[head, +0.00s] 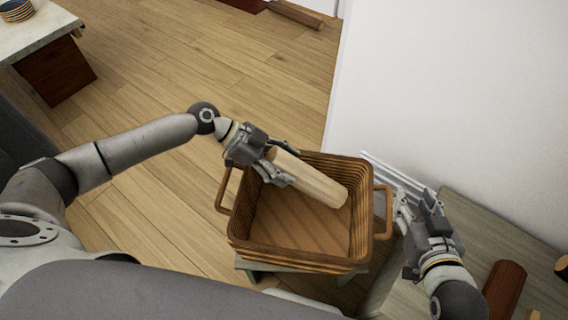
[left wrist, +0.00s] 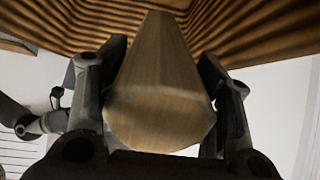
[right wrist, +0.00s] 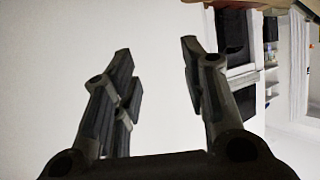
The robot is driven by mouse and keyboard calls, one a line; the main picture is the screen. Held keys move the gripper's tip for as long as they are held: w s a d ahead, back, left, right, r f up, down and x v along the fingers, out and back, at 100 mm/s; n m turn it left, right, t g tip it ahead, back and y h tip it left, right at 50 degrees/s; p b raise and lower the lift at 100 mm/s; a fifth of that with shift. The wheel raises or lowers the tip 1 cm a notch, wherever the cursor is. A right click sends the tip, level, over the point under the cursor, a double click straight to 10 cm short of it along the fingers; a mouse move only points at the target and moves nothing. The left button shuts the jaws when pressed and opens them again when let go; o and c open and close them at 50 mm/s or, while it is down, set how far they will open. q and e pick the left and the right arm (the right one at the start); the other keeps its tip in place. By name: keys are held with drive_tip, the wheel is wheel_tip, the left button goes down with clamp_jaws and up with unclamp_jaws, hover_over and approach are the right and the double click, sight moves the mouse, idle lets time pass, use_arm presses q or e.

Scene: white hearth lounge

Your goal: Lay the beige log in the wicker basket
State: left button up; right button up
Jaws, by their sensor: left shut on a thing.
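The beige log (head: 312,180) is in the jaws of my left gripper (head: 275,167), which grips it near one end. The log slants down to the right over the opening of the wicker basket (head: 240,236). Its free end lies near the basket's right side; I cannot tell whether it touches the basket. In the left wrist view the log (left wrist: 158,95) fills the space between the fingers, with the ribbed basket wall (left wrist: 260,30) beyond. My right gripper (head: 415,200) is beside the basket's right handle. In the right wrist view its fingers (right wrist: 160,85) are apart and empty.
The basket stands on a small low stand (head: 256,268). A greenish-grey surface (head: 478,222) at the right bears a reddish-brown log (head: 504,288). A white wall (head: 450,90) rises behind. A brown log (head: 297,15) lies on the far floor. A pale-topped table (head: 40,32) stands at upper left.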

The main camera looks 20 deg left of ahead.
use_arm(q)
drive_tip(key=shift+f, duration=0.1)
use_arm(e)
drive_tip(key=shift+w+a+r+t, duration=0.15)
drive_tip(key=shift+w+r+t, duration=0.1)
drive_tip(key=shift+r, duration=0.2)
drive_tip(key=shift+w+a+r+t, duration=0.1)
drive_tip(key=shift+w+r+t, duration=0.1)
drive_tip(key=shift+r, duration=0.2)
use_arm(q)
drive_tip(key=o, duration=1.6)
drive_tip(key=shift+f, duration=0.1)
drive_tip(key=shift+c, duration=0.2)
drive_tip(key=shift+a+r+p, duration=0.25)
drive_tip(key=shift+r+p, duration=0.3)
drive_tip(key=shift+r, duration=0.35)
drive_tip(key=p+v, duration=0.1)
drive_tip(key=v, duration=1)
use_arm(e)
drive_tip(key=s+d+f+g+h, duration=0.2)
drive_tip(key=s+d+f+g, duration=0.2)
drive_tip(key=s+f+g, duration=0.3)
drive_tip(key=s+f, duration=0.2)
drive_tip(key=s, duration=0.1)
drive_tip(key=shift+s+g, duration=0.15)
drive_tip(key=shift+g, duration=0.2)
use_arm(q)
drive_tip(key=shift+a, duration=0.1)
use_arm(e)
drive_tip(key=shift+f, duration=0.1)
